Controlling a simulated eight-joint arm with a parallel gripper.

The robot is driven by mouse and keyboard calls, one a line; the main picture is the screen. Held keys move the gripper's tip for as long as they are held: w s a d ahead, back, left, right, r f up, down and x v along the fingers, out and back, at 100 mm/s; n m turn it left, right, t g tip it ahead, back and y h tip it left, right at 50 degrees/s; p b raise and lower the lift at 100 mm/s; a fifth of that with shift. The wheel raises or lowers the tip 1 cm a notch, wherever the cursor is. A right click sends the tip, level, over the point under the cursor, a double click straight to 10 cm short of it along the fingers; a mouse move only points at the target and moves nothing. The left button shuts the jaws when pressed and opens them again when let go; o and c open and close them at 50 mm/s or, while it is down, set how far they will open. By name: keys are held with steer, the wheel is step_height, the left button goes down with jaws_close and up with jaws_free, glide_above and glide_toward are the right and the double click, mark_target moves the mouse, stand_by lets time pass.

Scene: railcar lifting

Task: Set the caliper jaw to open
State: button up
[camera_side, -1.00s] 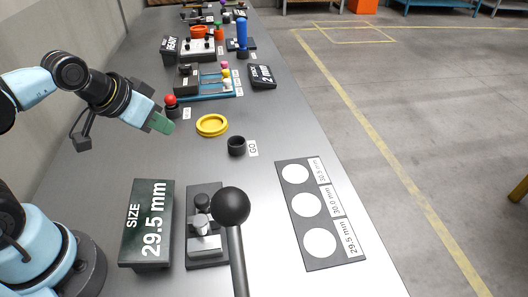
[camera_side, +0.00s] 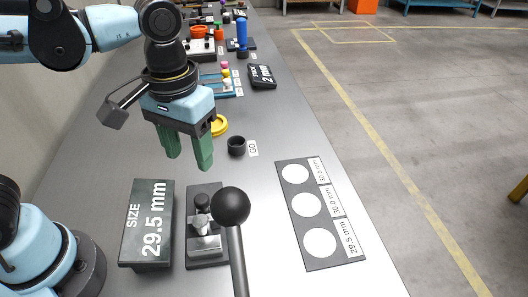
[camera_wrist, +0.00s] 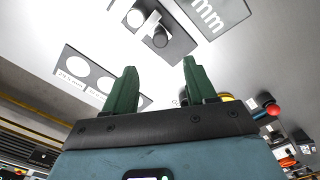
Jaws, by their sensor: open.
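The caliper device (camera_side: 206,225) is a dark base plate with grey metal blocks and a small knob, at the front of the bench in the side view. A lever with a large black ball (camera_side: 231,206) stands in front of it and hides part of its right side. In the wrist view the device (camera_wrist: 152,28) shows at the top, beyond the fingers. My gripper (camera_side: 188,164) has two green fingers, apart and pointing down, with nothing between them. It hangs above the bench, behind the device in the side view. It also shows in the wrist view (camera_wrist: 158,72).
A black sign (camera_side: 147,224) reading "SIZE 29.5 mm" stands left of the device. A dark plate (camera_side: 318,215) with white circles lies to the right. A black cup (camera_side: 237,146) and a yellow ring (camera_side: 220,126) sit behind.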

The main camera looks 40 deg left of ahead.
mark_target(200, 199)
step_height(200, 199, down, 11)
steer(key=shift+f, duration=0.2)
stand_by(0.5)
steer(key=shift+a, duration=0.1)
jaws_close()
stand_by(0.3)
